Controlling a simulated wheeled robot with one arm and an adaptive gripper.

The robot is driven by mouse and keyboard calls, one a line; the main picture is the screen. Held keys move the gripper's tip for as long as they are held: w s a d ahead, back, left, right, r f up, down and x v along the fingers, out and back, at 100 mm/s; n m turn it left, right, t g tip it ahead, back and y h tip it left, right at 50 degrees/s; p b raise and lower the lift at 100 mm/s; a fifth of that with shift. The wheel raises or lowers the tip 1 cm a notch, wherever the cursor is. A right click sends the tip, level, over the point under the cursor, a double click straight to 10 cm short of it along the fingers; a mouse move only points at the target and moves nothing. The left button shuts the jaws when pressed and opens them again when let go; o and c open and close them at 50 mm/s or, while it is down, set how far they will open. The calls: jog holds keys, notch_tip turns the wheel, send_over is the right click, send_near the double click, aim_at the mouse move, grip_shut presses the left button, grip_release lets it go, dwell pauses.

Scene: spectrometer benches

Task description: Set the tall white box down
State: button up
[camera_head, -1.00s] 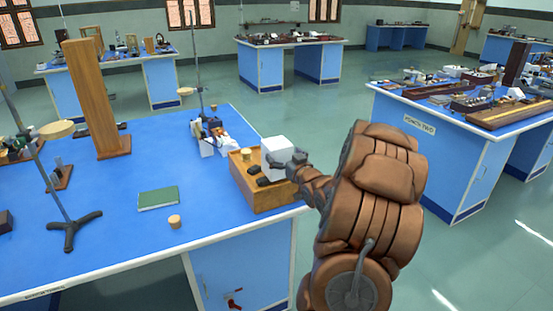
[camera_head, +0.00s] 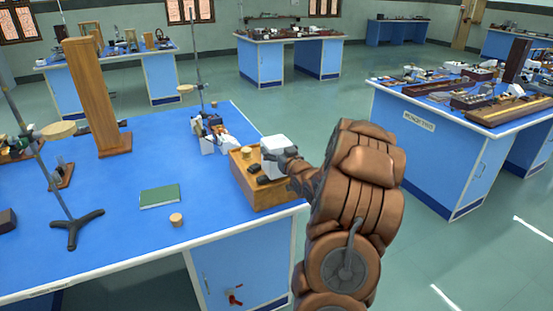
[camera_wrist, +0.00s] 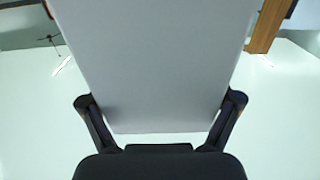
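The white box (camera_head: 275,158) is at the back right part of the wooden case (camera_head: 272,197), near the blue bench's right edge. In the head view it looks like a small pale block, partly hidden by my gripper (camera_head: 288,165) on its right side. In the wrist view the white box (camera_wrist: 155,65) fills the middle, with one finger of my gripper (camera_wrist: 162,105) against each side. My gripper is shut on it. I cannot tell whether its underside touches the case or hangs just above it.
Small dark pieces (camera_head: 264,179) and a cork-coloured cylinder (camera_head: 247,153) sit on the case. A green book (camera_head: 160,196), a cork (camera_head: 176,219), a stand (camera_head: 75,230) and a tall wooden post (camera_head: 95,100) stand on the blue bench (camera_head: 120,245).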

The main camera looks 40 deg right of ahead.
aim_at(277, 141)
jog(key=c, duration=1)
jog(key=shift+r, duration=0.1)
jog(key=shift+r+b, duration=0.45)
jog(key=shift+r, duration=0.35)
jog(key=shift+r+b, duration=0.3)
jog(key=shift+r, duration=0.65)
jog(key=shift+s+a+r+b, duration=0.2)
jog(key=shift+s+a+b, duration=1.45)
jog(key=shift+s, duration=0.45)
jog(key=shift+s+a+r+b, duration=0.25)
jog(key=shift+s+a+b, duration=1.35)
jog(key=shift+s, duration=0.55)
jog(key=shift+s+a+r+b, duration=0.2)
jog(key=shift+s+a+b, duration=1.4)
jog(key=shift+s, duration=0.5)
